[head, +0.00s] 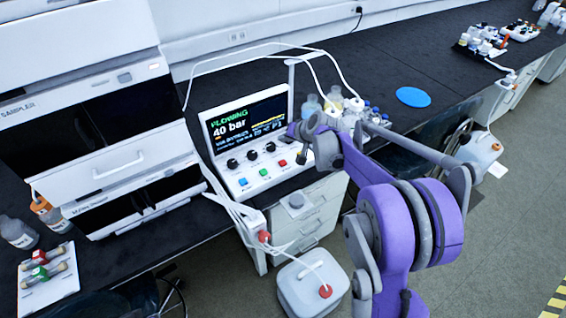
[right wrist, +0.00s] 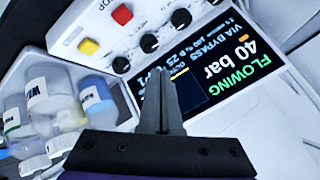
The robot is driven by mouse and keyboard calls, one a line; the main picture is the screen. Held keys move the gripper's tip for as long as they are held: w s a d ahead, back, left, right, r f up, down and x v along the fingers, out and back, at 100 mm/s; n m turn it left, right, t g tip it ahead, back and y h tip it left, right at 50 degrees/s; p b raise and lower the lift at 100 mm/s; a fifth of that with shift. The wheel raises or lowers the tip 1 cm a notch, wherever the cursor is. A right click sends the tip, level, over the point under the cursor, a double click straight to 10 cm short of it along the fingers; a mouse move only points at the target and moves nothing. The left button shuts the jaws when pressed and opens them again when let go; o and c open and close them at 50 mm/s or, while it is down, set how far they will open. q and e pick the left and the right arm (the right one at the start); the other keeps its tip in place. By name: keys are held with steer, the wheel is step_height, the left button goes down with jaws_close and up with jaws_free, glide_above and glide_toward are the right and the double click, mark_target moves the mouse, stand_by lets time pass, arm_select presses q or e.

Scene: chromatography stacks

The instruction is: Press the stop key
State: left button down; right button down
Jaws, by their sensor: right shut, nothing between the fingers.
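The control unit (head: 262,150) stands on the black bench, with a lit display (head: 248,122) reading FLOWING 40 bar. The red key (head: 282,163) also shows in the right wrist view (right wrist: 122,14), beside lettering ending in "OP". A yellow key (right wrist: 88,46) sits next to it. My right gripper (head: 302,158) is shut and empty, at the panel's right end. In the right wrist view its fingertips (right wrist: 160,72) appear in front of the display, apart from the red key. My left gripper is not in view.
Capped bottles (right wrist: 45,115) stand beside the unit. White tubing arches above it. A blue disc (head: 413,97) lies on clear bench. A white canister (head: 310,287) stands below.

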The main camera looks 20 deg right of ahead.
mark_target(284, 165)
steer(key=shift+f+b, duration=2.6)
steer(key=shift+f, duration=1.75)
steer(key=shift+f+b, duration=0.3)
steer(key=shift+f, duration=0.1)
steer(key=shift+f+b, duration=0.3)
steer(key=shift+f, duration=0.2)
steer(key=shift+r, duration=0.1)
steer(key=shift+r+p, duration=0.6)
steer(key=shift+r, duration=0.2)
steer(key=shift+r+p, duration=1.65)
steer(key=shift+r, duration=0.95)
